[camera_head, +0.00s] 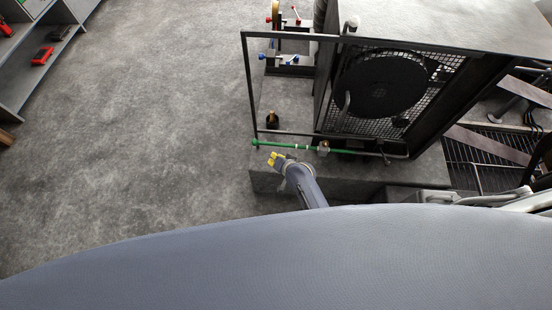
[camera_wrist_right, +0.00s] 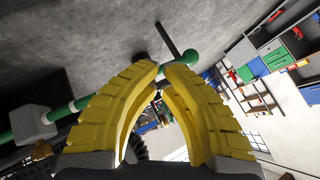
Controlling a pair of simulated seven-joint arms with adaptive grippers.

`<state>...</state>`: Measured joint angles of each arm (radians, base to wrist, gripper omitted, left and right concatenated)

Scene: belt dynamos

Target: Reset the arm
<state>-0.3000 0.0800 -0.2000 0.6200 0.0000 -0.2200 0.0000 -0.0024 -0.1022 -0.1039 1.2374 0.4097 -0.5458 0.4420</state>
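My right gripper (camera_head: 276,159), with yellow fingers, is low in the middle of the head view, just on the near side of a green rod (camera_head: 290,146). In the right wrist view its two ribbed fingers (camera_wrist_right: 162,70) lean towards each other with a narrow gap between the tips. My left gripper is not in view.
Red and blue valve fittings (camera_head: 279,58) stand behind the rod. Grey floor (camera_head: 130,150) is clear to the left. Shelves (camera_head: 38,70) with red items stand far left.

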